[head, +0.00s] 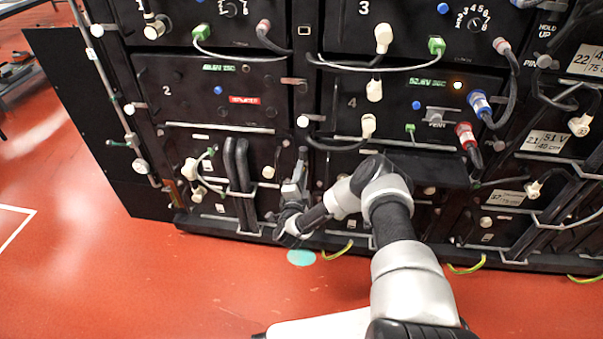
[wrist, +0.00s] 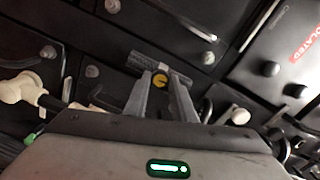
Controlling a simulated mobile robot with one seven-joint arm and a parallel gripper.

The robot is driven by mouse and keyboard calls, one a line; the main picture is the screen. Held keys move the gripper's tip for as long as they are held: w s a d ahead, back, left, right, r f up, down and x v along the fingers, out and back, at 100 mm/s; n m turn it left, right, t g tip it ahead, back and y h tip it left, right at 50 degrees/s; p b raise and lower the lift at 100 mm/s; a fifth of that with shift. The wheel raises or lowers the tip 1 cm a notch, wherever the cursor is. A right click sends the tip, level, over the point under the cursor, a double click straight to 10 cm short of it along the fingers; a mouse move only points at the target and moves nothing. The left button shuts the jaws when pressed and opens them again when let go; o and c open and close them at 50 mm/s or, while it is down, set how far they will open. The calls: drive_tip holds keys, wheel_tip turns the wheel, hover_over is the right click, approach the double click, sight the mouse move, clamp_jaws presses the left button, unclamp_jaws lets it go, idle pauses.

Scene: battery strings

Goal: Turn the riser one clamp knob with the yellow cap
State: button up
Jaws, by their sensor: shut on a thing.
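The knob with the yellow cap (wrist: 160,81) shows in the wrist view as a small round cap with a dark mark on it. It sits between the two fingertips of my gripper (wrist: 163,90), which is shut on it. A dark grey bar lies just beyond the fingertips; I cannot tell if it belongs to the clamp. In the head view my gripper (head: 296,190) is at the lower part of the cabinet front, right of two thick black risers (head: 238,165). The yellow cap cannot be made out there, hidden by my wrist and fingers.
Black battery modules with cables and connectors surround my gripper. A white connector (wrist: 20,88) is at the left in the wrist view. A dark shelf-like panel (head: 428,168) sticks out right of my wrist. The red floor (head: 120,270) is open at the left.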

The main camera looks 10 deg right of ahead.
drive_tip(key=shift+f+m, duration=0.1)
drive_tip(key=shift+m, duration=0.5)
drive_tip(key=shift+s+m, duration=0.1)
drive_tip(key=shift+m, duration=0.2)
drive_tip(key=o, duration=1.1)
drive_tip(key=shift+c, duration=0.2)
drive_tip(key=p+v, duration=0.4)
drive_tip(key=v, duration=1.3)
drive_tip(key=shift+s, duration=0.15)
